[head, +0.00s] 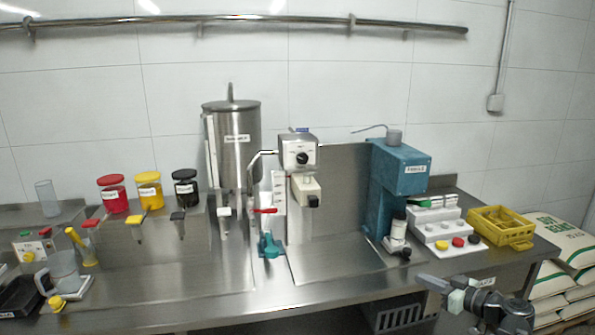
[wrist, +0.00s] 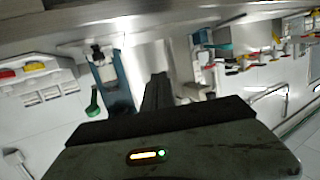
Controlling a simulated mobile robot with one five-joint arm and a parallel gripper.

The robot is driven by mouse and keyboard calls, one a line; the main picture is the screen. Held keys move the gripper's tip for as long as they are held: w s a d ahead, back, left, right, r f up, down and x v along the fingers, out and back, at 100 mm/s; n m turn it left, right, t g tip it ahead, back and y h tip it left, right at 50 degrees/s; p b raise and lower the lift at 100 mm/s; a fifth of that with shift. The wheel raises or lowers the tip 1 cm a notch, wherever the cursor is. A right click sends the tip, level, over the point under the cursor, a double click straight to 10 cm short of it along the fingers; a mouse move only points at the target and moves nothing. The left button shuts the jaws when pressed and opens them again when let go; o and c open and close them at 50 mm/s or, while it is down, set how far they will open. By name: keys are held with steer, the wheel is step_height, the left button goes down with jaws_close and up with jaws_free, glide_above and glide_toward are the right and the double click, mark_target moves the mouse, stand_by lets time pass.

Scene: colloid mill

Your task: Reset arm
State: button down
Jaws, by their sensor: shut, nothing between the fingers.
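My gripper (head: 428,281) is at the lower right of the head view, at the front edge of the steel bench (head: 205,318), below the blue machine. In the wrist view, my gripper (wrist: 158,88) shows its dark fingers together with nothing between them. That view looks turned over, with the bench edge along its top. Much of my arm lies outside the head view.
The blue machine (head: 407,168) and a white button box (head: 440,229) stand behind my gripper. A yellow crate (head: 500,229) is at the bench's right end, with stacked sacks (head: 562,240) beyond. A steel tank (head: 233,150) stands mid-bench. The front centre of the bench is clear.

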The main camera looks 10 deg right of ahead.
steer(key=w+a+f+n+g+y+p, duration=0.1)
steer(key=w+a+f+n+g+p, duration=0.15)
steer(key=a, duration=0.85)
steer(key=w+a+f+n+g+y+p, duration=0.15)
steer(key=a+g, duration=0.25)
steer(key=a, duration=0.8)
steer(key=w+a+f+n+g+p, duration=0.1)
steer(key=w+a+g, duration=0.15)
steer(key=a, duration=0.85)
steer(key=s+a+f+g+h+p, duration=0.25)
steer(key=s+a+f+g, duration=0.2)
steer(key=a, duration=0.35)
steer(key=s+d+f+m+h, duration=0.1)
steer(key=d+m+h, duration=0.2)
steer(key=d+m, duration=0.1)
steer(key=s+d+f+m+h+b, duration=0.1)
steer(key=s+d+m+h, duration=0.1)
steer(key=d+m, duration=0.2)
steer(key=shift+s+m+g+h, duration=0.25)
steer(key=shift+m+g+h, duration=0.2)
steer(key=shift+m, duration=0.15)
